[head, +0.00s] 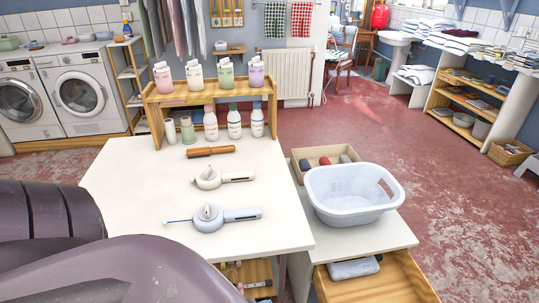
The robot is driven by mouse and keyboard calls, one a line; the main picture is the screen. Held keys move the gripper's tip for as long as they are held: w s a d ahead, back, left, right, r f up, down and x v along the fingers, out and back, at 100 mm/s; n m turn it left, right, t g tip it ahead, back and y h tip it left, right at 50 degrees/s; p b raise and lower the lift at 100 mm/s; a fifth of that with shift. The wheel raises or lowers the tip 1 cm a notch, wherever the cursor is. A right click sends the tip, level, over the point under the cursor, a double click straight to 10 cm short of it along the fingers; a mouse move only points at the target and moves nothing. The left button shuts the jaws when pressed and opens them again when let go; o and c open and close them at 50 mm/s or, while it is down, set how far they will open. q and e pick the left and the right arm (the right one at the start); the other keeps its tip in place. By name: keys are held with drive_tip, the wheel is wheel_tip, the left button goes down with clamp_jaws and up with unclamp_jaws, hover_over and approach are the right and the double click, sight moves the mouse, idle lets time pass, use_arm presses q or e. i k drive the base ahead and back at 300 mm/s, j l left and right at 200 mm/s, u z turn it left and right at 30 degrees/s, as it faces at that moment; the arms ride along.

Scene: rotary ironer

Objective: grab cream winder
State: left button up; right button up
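The cream winder (209,180) lies on the white table, a round body with its handle pointing right. A pale blue winder (211,218) of the same shape lies nearer to me, with a thin blue tip sticking out to the left. The two winders are apart from each other. Large dark purple parts of my own arm fill the lower left corner and hide the table's near left part. Neither of my grippers shows in the view.
The white table (130,195) has a brown-handled tool (210,151) behind the cream winder. A wooden shelf (208,94) with several bottles stands at its back. A white laundry basket (352,196) and an open drawer (375,285) are to the right.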

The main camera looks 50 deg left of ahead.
sight(214, 184)
drive_tip(key=u, duration=1.9)
